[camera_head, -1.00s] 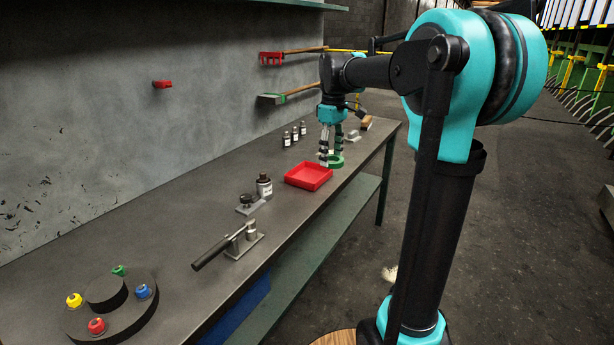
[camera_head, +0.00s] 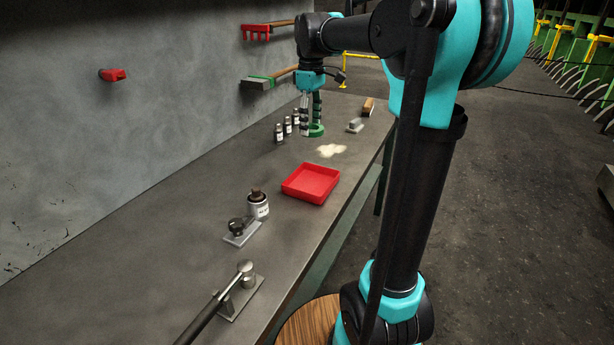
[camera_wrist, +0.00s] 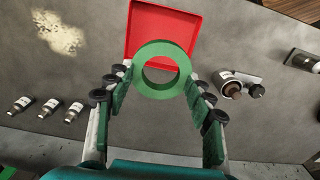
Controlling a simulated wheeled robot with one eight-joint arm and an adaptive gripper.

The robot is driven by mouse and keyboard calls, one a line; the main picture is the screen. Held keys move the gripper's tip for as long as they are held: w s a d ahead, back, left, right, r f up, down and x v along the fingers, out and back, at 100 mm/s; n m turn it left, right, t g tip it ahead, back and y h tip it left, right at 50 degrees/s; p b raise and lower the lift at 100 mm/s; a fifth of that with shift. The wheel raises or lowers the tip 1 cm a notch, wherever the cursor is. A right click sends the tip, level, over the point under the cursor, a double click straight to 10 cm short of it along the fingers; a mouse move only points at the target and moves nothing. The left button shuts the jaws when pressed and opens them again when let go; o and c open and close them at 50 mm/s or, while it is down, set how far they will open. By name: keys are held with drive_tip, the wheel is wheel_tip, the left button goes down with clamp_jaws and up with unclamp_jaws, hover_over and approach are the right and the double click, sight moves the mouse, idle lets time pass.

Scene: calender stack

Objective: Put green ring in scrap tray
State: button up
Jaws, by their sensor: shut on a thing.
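The green ring (camera_head: 317,131) is held in my gripper (camera_head: 310,121), which is shut on it. In the wrist view the ring (camera_wrist: 160,47) sits flat-faced between the fingertips (camera_wrist: 160,76), with its hole open to the camera. The red square scrap tray (camera_head: 311,184) lies on the bench, nearer the head camera than the ring, and looks empty there. In the wrist view the tray (camera_wrist: 188,20) shows behind the ring, which hides part of it. The ring appears above the bench; its exact height is unclear.
Several small dark bottles (camera_head: 287,128) stand just left of my gripper. A pale patch (camera_head: 331,150) lies on the bench between ring and tray. A grey block (camera_head: 355,125) and a brush (camera_head: 368,106) are at the far end. A larger bottle (camera_head: 258,207) stands left of the tray.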

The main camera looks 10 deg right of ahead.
sight(310, 185)
wheel_tip(310, 185, down, 19)
drive_tip(key=shift+r, duration=0.1)
idle(0.3)
drive_tip(key=o, duration=1)
drive_tip(key=shift+o, duration=0.2)
wheel_tip(310, 185, up, 12)
idle(0.3)
